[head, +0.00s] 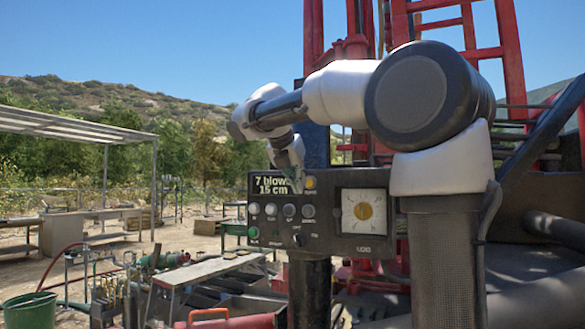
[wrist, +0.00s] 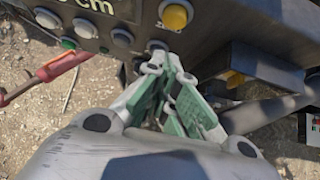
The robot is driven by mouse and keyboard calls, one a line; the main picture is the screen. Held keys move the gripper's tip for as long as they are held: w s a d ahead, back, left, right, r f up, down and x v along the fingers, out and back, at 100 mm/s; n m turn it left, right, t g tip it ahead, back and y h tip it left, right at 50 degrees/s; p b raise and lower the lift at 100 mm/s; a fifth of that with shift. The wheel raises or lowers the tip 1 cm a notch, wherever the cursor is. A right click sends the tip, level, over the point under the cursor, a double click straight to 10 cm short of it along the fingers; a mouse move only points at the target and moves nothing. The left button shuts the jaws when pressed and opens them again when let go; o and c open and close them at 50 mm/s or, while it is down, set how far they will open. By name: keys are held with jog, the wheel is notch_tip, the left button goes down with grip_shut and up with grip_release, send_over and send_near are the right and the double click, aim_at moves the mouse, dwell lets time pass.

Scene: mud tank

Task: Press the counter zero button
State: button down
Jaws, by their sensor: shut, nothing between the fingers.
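A dark control box (head: 325,240) shows "7 blows 15 cm" on its display (head: 271,185). Below the display is a row of round pale buttons; the rightmost (head: 308,211) also shows in the wrist view (wrist: 157,46), partly behind a fingertip. A yellow button (head: 310,183) sits above it, and a green button (head: 253,232) at lower left. The small labels are unreadable, so I cannot tell which is the counter zero button. My gripper (head: 297,187) is shut and empty, its tips in front of the panel near the right end of the row. Contact cannot be told.
Red rig framework (head: 485,50) stands behind. A bench (head: 205,270) and a green bucket (head: 30,310) are at lower left.

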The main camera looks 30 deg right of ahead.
aim_at(309, 182)
jog(key=shift+w+d+r, duration=0.1)
jog(key=shift+w+d, duration=0.5)
jog(key=shift+d, duration=0.15)
jog(key=shift+w+d, duration=0.55)
jog(key=shift+d, duration=0.2)
